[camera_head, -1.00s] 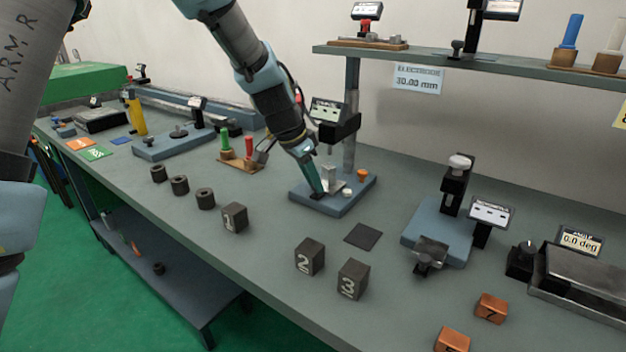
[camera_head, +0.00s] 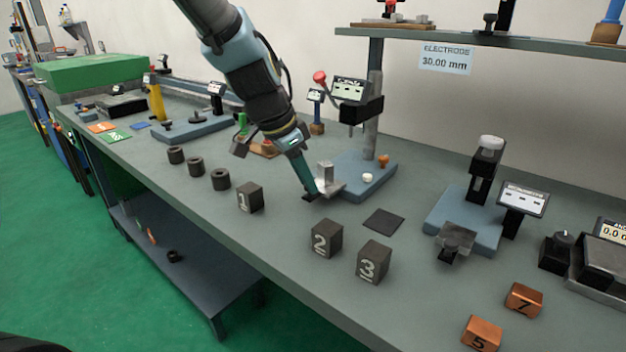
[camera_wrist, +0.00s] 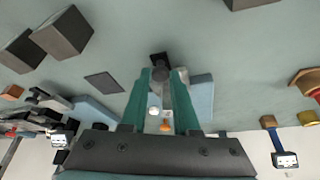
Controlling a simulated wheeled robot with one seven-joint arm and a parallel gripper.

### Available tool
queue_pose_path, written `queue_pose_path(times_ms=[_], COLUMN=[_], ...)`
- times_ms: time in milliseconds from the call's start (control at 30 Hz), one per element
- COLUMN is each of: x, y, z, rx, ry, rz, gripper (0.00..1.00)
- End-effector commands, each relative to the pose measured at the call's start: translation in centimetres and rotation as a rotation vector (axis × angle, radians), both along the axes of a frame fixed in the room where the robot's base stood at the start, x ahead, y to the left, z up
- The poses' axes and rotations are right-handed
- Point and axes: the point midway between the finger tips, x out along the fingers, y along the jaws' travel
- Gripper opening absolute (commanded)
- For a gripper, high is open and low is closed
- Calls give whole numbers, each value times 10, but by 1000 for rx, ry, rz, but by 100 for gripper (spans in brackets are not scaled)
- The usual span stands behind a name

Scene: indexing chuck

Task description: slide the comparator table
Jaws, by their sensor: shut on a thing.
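The comparator stands mid-bench with a blue base (camera_head: 372,172), an upright post and a small display (camera_head: 351,91). Its table (camera_head: 331,187) is a silver plate with a pale block standing on it, overhanging the base's front-left edge. My gripper (camera_head: 309,193) reaches down from above, its green fingers shut on the table's small black handle (camera_wrist: 160,60) in front of the base. In the wrist view, the fingers meet around the handle, and the blue base (camera_wrist: 202,97) lies partly behind the right finger. The fingers hide most of the table there.
Numbered dark blocks (camera_head: 326,239) and a dark square pad (camera_head: 383,221) lie in front of the comparator. Several dark rings (camera_head: 195,167) stand to the left. Another gauge stand (camera_head: 462,218) is at the right. A shelf (camera_head: 440,37) runs above, behind.

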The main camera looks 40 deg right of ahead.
Motion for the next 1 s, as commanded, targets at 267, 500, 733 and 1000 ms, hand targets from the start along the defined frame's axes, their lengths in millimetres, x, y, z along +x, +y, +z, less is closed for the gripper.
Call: queue_pose_path(times_ms=[267,500,733,1000], x=[-1,-1,-1,2], y=[4,2,2,15], z=[0,-1,0,33], rx=[9,7,6,2], ry=[5,4,4,-1], rz=[0,-1,-1,0], gripper=[36,59,59,59])
